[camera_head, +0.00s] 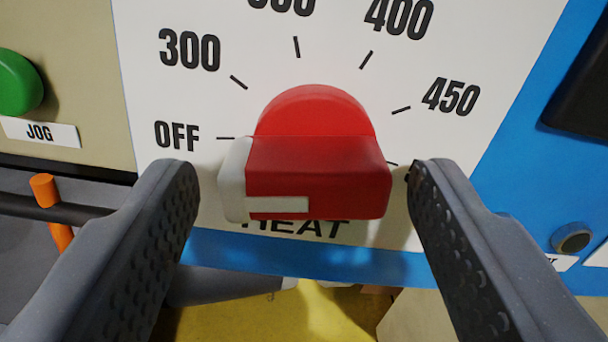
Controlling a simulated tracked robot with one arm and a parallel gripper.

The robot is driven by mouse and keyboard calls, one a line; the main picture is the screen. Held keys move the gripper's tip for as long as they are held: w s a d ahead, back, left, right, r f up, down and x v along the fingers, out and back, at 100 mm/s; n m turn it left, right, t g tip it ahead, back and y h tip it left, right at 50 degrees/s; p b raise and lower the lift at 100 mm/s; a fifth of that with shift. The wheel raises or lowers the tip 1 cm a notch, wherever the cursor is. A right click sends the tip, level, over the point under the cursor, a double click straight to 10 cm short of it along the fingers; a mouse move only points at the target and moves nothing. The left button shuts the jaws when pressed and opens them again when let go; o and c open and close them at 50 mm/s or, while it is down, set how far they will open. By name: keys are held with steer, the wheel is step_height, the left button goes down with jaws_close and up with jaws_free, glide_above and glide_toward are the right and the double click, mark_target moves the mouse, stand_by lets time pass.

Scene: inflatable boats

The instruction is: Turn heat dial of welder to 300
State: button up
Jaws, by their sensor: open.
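The red heat dial (318,175) sits on a white panel (145,80) of the welder, above the partly hidden word HEAT. The dial's white end and white stripe (276,204) lie toward the left, by the OFF mark (177,136). The 300 mark (190,50) is up and to the left of the dial, with 400 and 450 to the right. My gripper (305,180) is open, with one grey finger on each side of the dial. Gaps show between the fingers and the dial. I cannot tell how deep the fingertips are relative to the knob.
A green JOG button (18,82) is on a beige panel at the upper left. An orange-and-black part (44,190) lies below it. The blue housing (515,150) surrounds the white panel. A round dark button (571,238) is at the right. A yellow surface (260,315) shows below.

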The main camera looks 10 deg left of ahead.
steer(key=c, duration=1)
steer(key=shift+o, duration=0.6)
steer(key=shift+s+a+r, duration=0.15)
steer(key=shift+s+a, duration=0.05)
steer(key=shift+a, duration=0.3)
steer(key=shift+w+d, duration=0.1)
steer(key=shift+d, duration=0.25)
steer(key=shift+c, duration=0.6)
steer(key=shift+m+b, duration=3.7)
steer(key=shift+b, duration=0.75)
steer(key=shift+m, duration=0.3)
